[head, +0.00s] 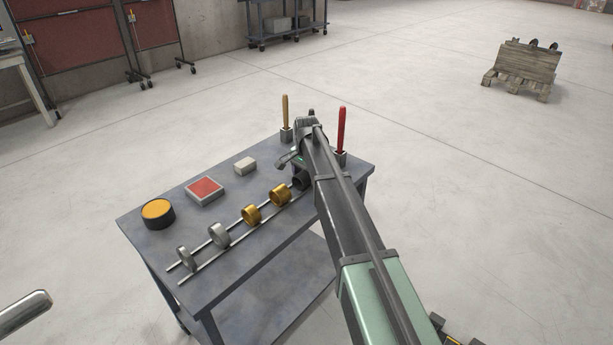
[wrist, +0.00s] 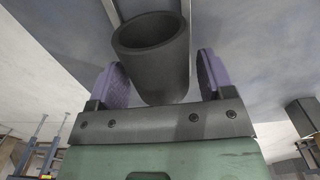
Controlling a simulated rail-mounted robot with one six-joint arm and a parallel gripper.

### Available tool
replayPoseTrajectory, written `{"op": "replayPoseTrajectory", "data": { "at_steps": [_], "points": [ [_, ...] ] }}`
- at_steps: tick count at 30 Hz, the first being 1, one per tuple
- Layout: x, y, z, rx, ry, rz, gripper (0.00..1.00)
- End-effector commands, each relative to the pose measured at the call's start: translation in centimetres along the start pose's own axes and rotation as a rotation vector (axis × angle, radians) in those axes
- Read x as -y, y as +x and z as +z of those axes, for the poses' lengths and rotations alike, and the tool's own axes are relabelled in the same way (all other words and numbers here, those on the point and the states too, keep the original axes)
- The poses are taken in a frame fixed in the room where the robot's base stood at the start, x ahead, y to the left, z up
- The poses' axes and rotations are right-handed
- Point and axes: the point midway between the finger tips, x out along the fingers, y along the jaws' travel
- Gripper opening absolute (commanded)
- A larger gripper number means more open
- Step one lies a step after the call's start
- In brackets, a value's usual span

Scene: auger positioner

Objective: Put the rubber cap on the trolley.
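The rubber cap looks like the black, open-ended cup (wrist: 152,62) in the wrist view, its rim facing away from my gripper. In the head view a dark round piece (head: 300,182), probably the same cap, sits at the right end of two rails, partly hidden by my arm. My gripper (wrist: 163,82) has its two purple pads on either side of the cap, with a narrow gap showing at each side. It also shows in the head view (head: 289,161), low over the grey trolley (head: 178,250), with its fingers partly hidden.
On the trolley are gold rings (head: 280,194), grey rings (head: 219,235), a yellow-topped black round box (head: 158,213), a red-topped tray (head: 205,190) and a pale block (head: 245,166). A tan-handled tool (head: 285,112) and a red-handled tool (head: 341,130) stand upright near my gripper.

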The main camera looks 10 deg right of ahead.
Motion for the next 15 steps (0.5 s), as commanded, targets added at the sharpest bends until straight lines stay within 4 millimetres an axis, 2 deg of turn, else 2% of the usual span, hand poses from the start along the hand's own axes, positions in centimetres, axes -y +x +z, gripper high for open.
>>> {"op": "replayPoseTrajectory", "data": {
  "at_steps": [10,15],
  "points": [
    [0.0,-0.4,0.0,0.0,0.0,0.0,0.8],
    [0.0,-2.9,0.0,0.0,0.0,0.0,0.8]
  ]
}}
